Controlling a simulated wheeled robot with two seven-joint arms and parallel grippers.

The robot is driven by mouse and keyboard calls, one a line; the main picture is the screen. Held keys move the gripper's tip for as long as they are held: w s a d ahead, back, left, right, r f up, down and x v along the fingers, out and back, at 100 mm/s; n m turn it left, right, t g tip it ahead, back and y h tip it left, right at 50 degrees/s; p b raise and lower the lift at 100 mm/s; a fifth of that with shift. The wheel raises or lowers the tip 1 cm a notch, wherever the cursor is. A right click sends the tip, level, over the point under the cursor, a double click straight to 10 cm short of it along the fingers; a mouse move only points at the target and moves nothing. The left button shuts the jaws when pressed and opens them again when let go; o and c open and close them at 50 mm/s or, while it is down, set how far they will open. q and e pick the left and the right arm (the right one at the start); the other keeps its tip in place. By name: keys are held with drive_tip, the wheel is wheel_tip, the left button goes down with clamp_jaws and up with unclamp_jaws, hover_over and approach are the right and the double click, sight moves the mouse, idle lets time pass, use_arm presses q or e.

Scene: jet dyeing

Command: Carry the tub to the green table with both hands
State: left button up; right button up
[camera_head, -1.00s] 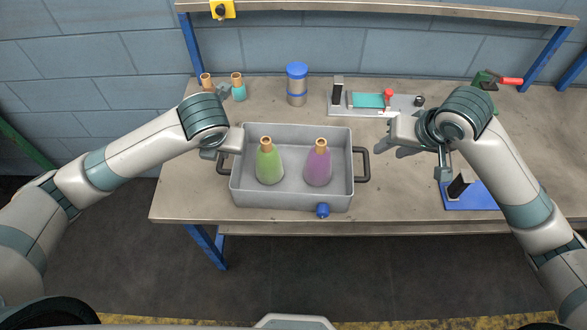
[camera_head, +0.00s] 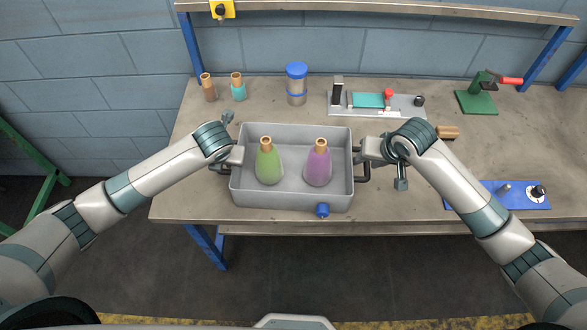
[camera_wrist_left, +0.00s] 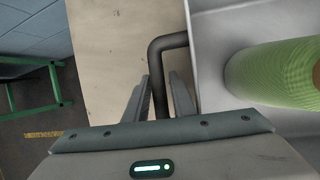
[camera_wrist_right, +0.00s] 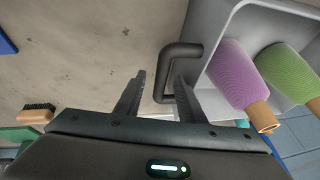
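Green framework (camera_head: 45,185), possibly the green table's, shows at the far left; no green tabletop is visible.
A brush (camera_head: 448,132), a green press (camera_head: 478,98) and a blue panel (camera_head: 515,195) are to the right. A blue knob (camera_head: 322,210) is at the tub's front.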

use_arm(q)
drive_tip(key=shift+w+a+f, duration=0.1)
drive_tip(key=shift+w+f, duration=0.15)
drive_tip(key=shift+f, duration=0.35)
use_arm(e)
drive_tip(key=shift+w+a+f, duration=0.15)
drive_tip(key=shift+w+f, duration=0.1)
drive_tip(key=shift+f, duration=0.4)
use_arm(q)
drive_tip(key=c, duration=0.4)
use_arm(e)
drive_tip(key=c, duration=0.4)
use_arm(q)
clamp_jaws()
use_arm(e)
clamp_jaws()
use_arm(q)
drive_tip(key=shift+r, duration=0.1)
use_arm(e)
drive_tip(key=shift+r, duration=0.1)
